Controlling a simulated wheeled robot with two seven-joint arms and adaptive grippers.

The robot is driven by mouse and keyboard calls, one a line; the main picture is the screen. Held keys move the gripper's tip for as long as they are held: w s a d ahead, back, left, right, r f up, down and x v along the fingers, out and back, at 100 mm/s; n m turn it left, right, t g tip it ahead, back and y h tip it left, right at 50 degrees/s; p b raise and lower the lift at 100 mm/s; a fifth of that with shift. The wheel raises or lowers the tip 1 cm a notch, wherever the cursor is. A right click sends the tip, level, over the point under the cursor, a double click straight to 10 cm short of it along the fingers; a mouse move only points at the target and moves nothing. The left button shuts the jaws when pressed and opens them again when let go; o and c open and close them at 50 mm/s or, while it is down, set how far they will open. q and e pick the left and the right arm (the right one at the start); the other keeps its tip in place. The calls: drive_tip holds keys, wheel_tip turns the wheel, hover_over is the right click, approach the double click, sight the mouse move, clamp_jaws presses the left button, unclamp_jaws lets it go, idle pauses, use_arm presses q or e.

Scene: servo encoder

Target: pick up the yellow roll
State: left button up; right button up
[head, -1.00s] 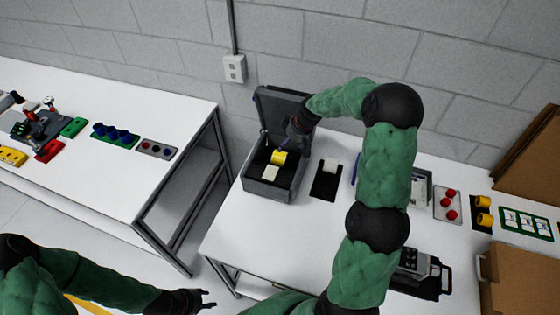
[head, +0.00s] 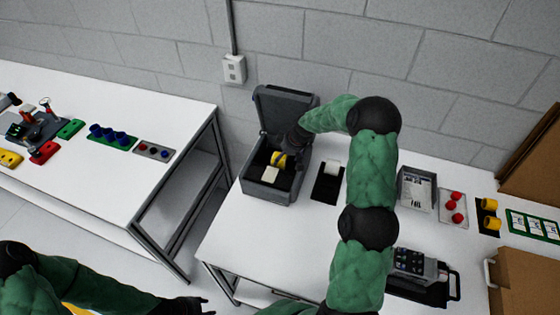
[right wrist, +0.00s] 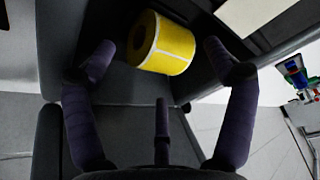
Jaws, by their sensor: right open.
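The yellow roll (head: 278,159) lies in the open grey box (head: 266,196), next to a pale block (head: 270,174). In the right wrist view the yellow roll (right wrist: 170,46) lies on its side, with a pale seam and its round end turned left. My right gripper (right wrist: 160,52) is open, one finger on each side of the roll, with visible gaps. In the head view my right gripper (head: 287,158) reaches into the box and partly covers the roll. My left gripper (head: 203,306) is at the bottom edge, partly cut off, far from the box.
The box lid (head: 285,108) stands raised behind my right gripper. A black tray with a white item (head: 330,172) lies right of the box. Further right are red pieces (head: 455,207) and yellow rolls on a black tray (head: 489,213). A gap separates the two tables.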

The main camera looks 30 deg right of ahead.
drive_tip(key=shift+x, duration=2.4)
drive_tip(key=shift+w, duration=0.15)
drive_tip(key=c, duration=1)
